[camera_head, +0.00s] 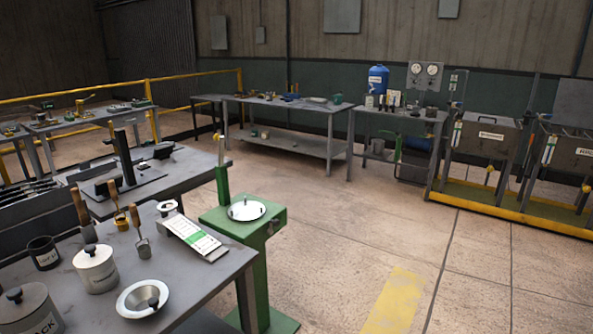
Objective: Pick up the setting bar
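I cannot tell for sure which thing is the setting bar; none carries a readable name for it. A green stand (262,262) with a round metal plate (246,210) and an upright green post (222,185) stands beside the bench. Neither of my grippers is in view.
Lidded pots (96,272) and a dark cup (43,254) crowd the near bench. Behind it is a bench with a black upright fixture (124,160). Farther tables (290,106) and yellow-based racks (487,140) line the back. Open floor (350,240) lies at centre right.

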